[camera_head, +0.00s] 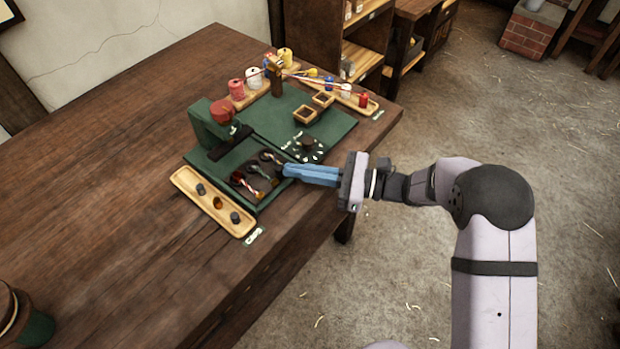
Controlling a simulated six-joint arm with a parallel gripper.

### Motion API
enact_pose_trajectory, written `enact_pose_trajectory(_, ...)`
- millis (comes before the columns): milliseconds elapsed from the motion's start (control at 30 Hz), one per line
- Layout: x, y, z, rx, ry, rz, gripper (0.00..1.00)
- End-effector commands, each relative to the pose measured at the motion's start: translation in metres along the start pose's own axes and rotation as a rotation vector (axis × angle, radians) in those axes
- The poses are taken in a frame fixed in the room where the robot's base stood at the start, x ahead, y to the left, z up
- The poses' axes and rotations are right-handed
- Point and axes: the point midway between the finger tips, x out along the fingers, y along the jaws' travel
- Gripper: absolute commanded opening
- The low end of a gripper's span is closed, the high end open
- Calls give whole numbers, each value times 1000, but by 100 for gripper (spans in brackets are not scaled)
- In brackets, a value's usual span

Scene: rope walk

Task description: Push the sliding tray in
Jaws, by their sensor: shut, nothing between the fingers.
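The sliding tray (237,190) is a dark green drawer-like tray on the near side of the green machine base. My gripper (287,170) has blue fingers that are shut and empty. It reaches in from the right, with its tips at the tray's right edge. I cannot tell whether the tips touch the tray. The fingers hide part of the tray's right side.
A wooden tray (240,228) with several caps lies along the near side. A dial (308,144) stands behind my fingers. Spools (252,77) and small wooden boxes (306,115) stand farther back.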

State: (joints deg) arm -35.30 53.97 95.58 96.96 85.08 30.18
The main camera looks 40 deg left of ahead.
Motion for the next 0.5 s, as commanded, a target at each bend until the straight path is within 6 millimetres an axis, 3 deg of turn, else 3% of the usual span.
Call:
enact_pose_trajectory(33,15,-5,-4,-4,0,6,0)
enact_pose_trajectory(200,48,-22,-4,-2,0,5,0)
enact_pose_trajectory(500,63,-31,2,-1,-2,0,0)
